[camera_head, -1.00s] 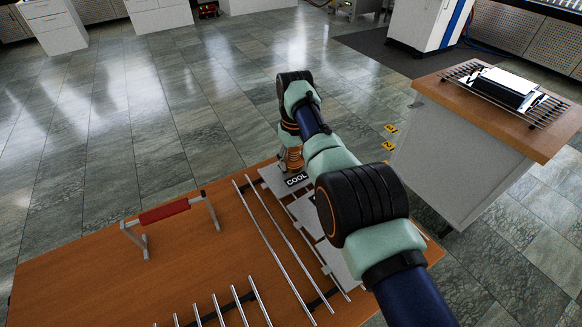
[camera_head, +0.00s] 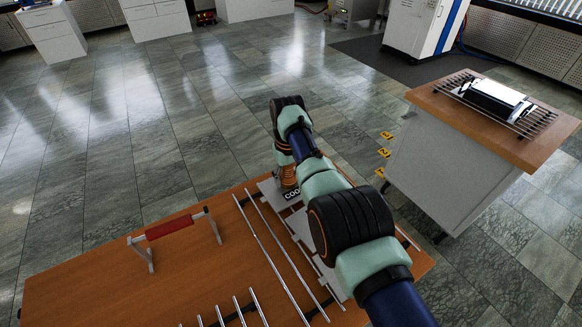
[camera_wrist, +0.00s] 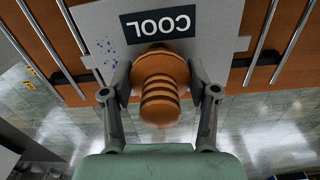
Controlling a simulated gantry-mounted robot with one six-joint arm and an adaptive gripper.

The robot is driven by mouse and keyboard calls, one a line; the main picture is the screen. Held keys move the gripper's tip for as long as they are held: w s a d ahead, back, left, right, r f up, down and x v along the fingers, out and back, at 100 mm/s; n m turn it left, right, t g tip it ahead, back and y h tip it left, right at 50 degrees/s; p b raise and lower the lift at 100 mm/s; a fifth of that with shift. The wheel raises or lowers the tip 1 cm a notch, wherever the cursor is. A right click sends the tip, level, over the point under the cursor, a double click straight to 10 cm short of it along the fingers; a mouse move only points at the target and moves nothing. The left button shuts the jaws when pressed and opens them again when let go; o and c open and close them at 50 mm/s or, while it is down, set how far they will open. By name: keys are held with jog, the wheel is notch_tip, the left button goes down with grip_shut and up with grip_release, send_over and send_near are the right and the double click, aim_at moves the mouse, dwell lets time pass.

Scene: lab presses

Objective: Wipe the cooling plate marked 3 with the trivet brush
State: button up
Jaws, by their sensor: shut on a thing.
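My gripper (camera_wrist: 160,88) is shut on the trivet brush (camera_wrist: 158,72), an orange-brown turned piece with dark rings. In the head view the brush (camera_head: 288,176) shows partly below my wrist, at the far edge of the wooden table. A pale grey cooling plate (camera_wrist: 100,22) with a black COOL label (camera_wrist: 158,24) lies under and just beyond the brush. Small blue specks show on this plate left of the brush. Whether the brush touches the plate is hidden. More grey plates (camera_head: 300,226) lie nearer, partly behind my arm.
Metal rails (camera_head: 268,245) run along the wooden table (camera_head: 110,285) beside the plates. A cabinet (camera_head: 450,165) bearing a rack and white device (camera_head: 497,97) stands right.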

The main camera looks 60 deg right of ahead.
aim_at(275, 191)
jog(key=shift+w+a+r+p, duration=0.15)
jog(key=shift+w+a+p, duration=0.15)
jog(key=shift+a+p, duration=0.35)
jog(key=shift+w+a+f+p, duration=0.1)
jog(key=shift+w+f+p, duration=0.05)
jog(key=shift+f+p, duration=0.15)
jog(key=shift+w+a+r+p, duration=0.25)
jog(key=shift+a+p, duration=0.1)
jog(key=shift+p, duration=0.6)
jog(key=shift+w+a+p, duration=0.45)
jog(key=shift+a+p, duration=0.35)
jog(key=shift+p, duration=0.1)
jog(key=shift+w+a+f, duration=0.1)
jog(key=shift+a+f, duration=0.1)
jog(key=shift+a, duration=0.05)
notch_tip(275, 191, up, 6)
jog(key=p, duration=0.5)
jog(key=shift+d+r, duration=0.1)
jog(key=shift+r+p, duration=0.1)
jog(key=shift+p, duration=0.25)
